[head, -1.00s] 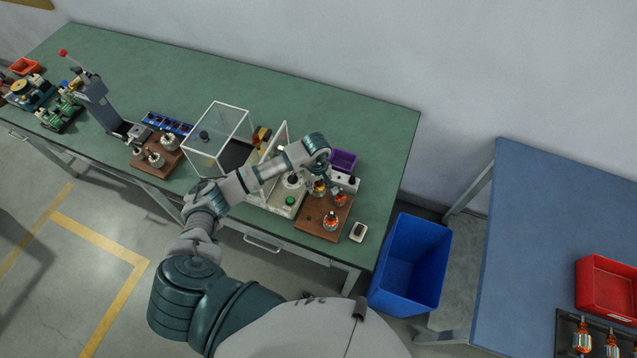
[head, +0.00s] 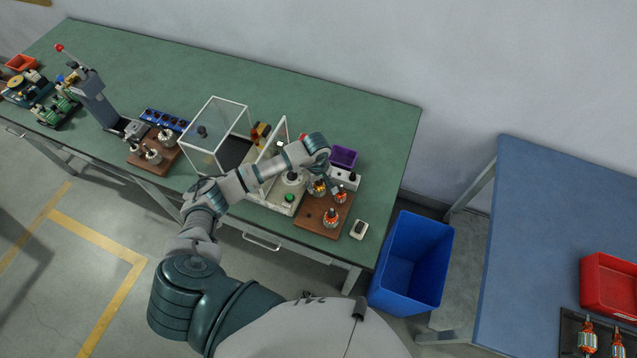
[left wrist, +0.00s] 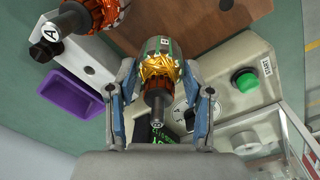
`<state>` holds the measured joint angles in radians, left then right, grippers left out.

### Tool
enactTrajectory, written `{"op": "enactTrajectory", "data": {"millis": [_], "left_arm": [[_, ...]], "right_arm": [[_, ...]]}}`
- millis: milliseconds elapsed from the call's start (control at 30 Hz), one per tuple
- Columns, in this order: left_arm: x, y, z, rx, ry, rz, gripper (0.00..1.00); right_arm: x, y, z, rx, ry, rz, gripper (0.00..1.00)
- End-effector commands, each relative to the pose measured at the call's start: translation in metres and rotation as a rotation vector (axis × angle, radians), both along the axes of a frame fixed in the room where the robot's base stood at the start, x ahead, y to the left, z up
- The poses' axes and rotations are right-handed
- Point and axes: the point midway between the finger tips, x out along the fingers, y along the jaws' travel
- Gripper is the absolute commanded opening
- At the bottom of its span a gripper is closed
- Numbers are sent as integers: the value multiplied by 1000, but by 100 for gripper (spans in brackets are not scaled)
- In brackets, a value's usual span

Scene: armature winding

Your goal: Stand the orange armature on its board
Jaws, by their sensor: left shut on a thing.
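My left gripper (left wrist: 160,70) is shut on an armature (left wrist: 158,58) with yellow-gold windings and a copper commutator, its shaft pointing towards the wrist camera. In the head view, this armature (head: 318,187) is at the back left part of the brown board (head: 311,222), below my left gripper (head: 320,176). Whether it touches the board is not clear. Two armatures with orange-red windings stand on the board, one at the right (head: 341,194) and one at the front (head: 331,217). One also shows in the left wrist view (left wrist: 106,12). My right gripper is out of view.
A white machine with a green button (head: 289,198) is left of the board. A purple bin (head: 343,157) and white box (head: 346,177) are behind it. A small switch box (head: 359,229) lies at the right. A blue bin (head: 412,262) stands beyond the green table's edge.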

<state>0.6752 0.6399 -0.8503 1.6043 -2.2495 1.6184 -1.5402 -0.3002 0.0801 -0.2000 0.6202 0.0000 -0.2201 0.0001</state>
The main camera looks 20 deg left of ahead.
Motion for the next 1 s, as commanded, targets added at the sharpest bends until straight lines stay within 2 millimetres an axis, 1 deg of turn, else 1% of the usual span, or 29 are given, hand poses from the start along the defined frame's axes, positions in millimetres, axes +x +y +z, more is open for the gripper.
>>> {"op": "enactTrajectory", "data": {"millis": [267,300,367,400,433,1000], "left_arm": [[1,0,1,0,-1,0,0],[1,0,1,0,-1,0,54],[0,0,1,0,-1,0,69],[0,0,1,0,-1,0,79],[0,0,1,0,-1,0,80],[0,0,0,0,0,0,80]], "right_arm": [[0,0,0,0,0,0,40],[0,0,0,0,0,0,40],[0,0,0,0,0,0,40],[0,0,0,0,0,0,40],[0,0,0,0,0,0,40],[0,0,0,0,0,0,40]]}}
